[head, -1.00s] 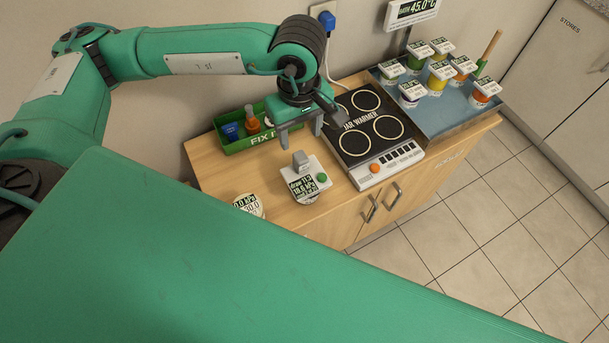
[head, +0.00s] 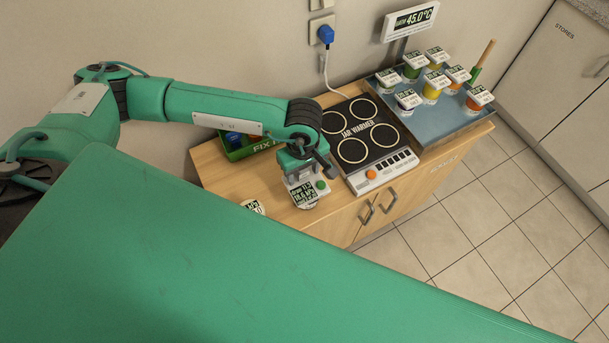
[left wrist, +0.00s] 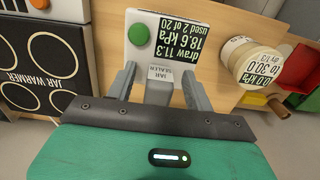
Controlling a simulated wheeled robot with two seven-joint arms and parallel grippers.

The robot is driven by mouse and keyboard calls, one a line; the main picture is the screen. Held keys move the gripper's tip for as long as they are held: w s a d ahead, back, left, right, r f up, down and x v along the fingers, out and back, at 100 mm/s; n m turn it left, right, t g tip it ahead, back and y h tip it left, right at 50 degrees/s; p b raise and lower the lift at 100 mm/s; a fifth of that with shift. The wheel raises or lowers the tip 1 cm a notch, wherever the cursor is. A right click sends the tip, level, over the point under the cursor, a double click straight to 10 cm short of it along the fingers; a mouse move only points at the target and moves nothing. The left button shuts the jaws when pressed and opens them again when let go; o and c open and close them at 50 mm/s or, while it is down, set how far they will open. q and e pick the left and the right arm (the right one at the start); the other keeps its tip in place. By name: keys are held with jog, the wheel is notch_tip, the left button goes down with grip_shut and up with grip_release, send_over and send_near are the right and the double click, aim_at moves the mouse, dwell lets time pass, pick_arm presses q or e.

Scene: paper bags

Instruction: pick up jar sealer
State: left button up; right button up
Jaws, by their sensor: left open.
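The jar sealer (head: 305,195) is a small white device with a green button and a dark display, standing on the wooden cabinet top left of the jar warmer. In the left wrist view the jar sealer (left wrist: 160,73) shows its grey labelled handle, and the display reads "draw 11.3, 18.6 kPa, used 2 of 20". My left gripper (left wrist: 160,88) is open, with one finger on each side of the grey handle; I cannot tell whether they touch it. In the head view my left gripper (head: 297,172) is over the sealer and hides its handle. My right gripper is not in view.
The jar warmer (head: 361,131) stands right of the sealer. A round labelled piece (head: 254,206) sits to its left. The green FIX bin (head: 237,150) is behind, partly hidden by my arm. A blue tray (head: 432,124) holds several lidded jars.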

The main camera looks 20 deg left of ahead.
pick_arm(q)
jog(key=shift+f, duration=0.15)
jog(key=shift+c, duration=0.2)
grip_shut()
